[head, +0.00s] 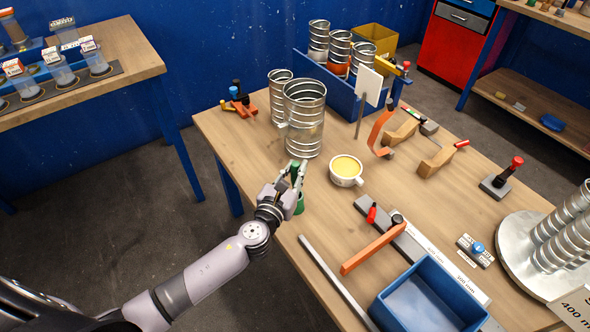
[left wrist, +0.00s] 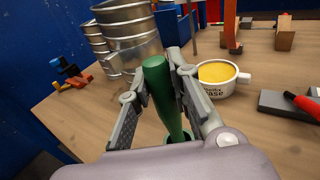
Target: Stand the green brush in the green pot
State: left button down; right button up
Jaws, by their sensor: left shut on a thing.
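My left gripper (head: 297,176) is shut on a green brush, near the table's front left edge. In the left wrist view the brush's smooth, thick green handle (left wrist: 158,82) stands between the two fingers, roughly upright and slightly tilted. More green (head: 299,204) shows just below the fingers in the head view; I cannot tell whether this is the brush's lower part or the green pot. My right gripper is not in view.
A white cup of yellow grease (head: 346,170) stands just right of the gripper. Spiral duct pieces (head: 304,120) stand behind it. An orange-handled tool (head: 372,248), a steel bar (head: 335,280) and a blue tray (head: 428,300) lie to the right.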

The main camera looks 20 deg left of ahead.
pick_arm(q)
jog(key=shift+f, duration=0.15)
jog(key=c, duration=1.4)
grip_release()
jog(key=shift+s, duration=0.1)
jog(key=s, duration=1.1)
jog(key=shift+s+a+r, duration=0.35)
jog(key=shift+s+a, duration=0.05)
jog(key=shift+a, duration=0.05)
